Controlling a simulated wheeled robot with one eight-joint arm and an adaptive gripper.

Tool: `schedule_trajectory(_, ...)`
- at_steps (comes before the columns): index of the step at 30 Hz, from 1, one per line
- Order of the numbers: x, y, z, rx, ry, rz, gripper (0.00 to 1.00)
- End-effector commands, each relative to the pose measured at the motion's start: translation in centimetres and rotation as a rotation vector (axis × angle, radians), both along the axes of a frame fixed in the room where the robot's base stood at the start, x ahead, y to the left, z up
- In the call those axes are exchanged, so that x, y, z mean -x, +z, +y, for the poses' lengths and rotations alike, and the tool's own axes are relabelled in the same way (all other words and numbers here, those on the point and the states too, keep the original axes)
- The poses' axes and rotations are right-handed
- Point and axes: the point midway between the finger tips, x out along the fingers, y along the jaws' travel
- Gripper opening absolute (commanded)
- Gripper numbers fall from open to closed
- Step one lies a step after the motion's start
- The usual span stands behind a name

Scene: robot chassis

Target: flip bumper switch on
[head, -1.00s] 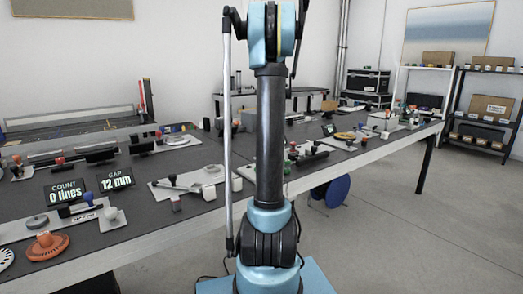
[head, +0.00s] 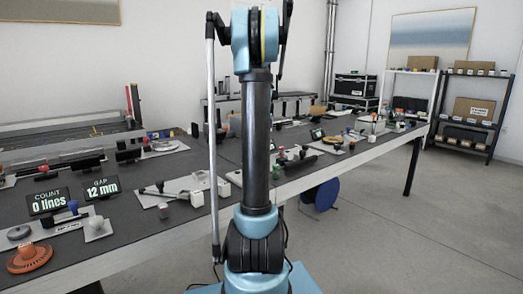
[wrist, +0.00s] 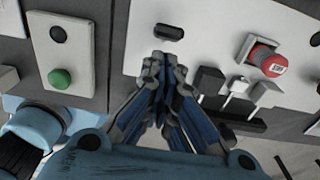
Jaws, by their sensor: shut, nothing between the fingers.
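In the wrist view my gripper (wrist: 160,68) is shut and empty, its blue and grey fingers together over a white panel (wrist: 140,62). A small black rocker-like switch (wrist: 168,32) is set in that panel just beyond the fingertips. A visible gap in the picture separates them, but I cannot tell the height between them. No label names the bumper switch, so I cannot confirm that this is it. Its on or off position is also unclear. In the head view my gripper is out of sight.
A red labelled button (wrist: 265,60) and black and white blocks (wrist: 238,92) stand right of the fingers. A green button (wrist: 60,78) is at left. In the head view a long grey bench (head: 150,225) carries many fixtures. Floor (head: 380,245) is clear at right.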

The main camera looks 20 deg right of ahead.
Motion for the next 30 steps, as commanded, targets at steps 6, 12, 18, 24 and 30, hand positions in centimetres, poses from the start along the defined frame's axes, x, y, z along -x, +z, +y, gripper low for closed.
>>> schedule_trajectory(6, 0.3, 0.2, -0.1, 0.000, -0.001, 0.000, 0.00)
schedule_trajectory(12, 1.9, 1.2, -0.9, 0.000, -0.001, 0.001, 0.00)
schedule_trajectory(18, 0.1, 3.7, -0.3, 0.000, 0.005, 0.002, 0.00)
schedule_trajectory(24, -2.3, 6.5, 1.0, 0.000, 0.009, 0.001, 0.00)
schedule_trajectory(30, -3.8, 8.2, 1.5, 0.000, 0.008, 0.001, 0.00)
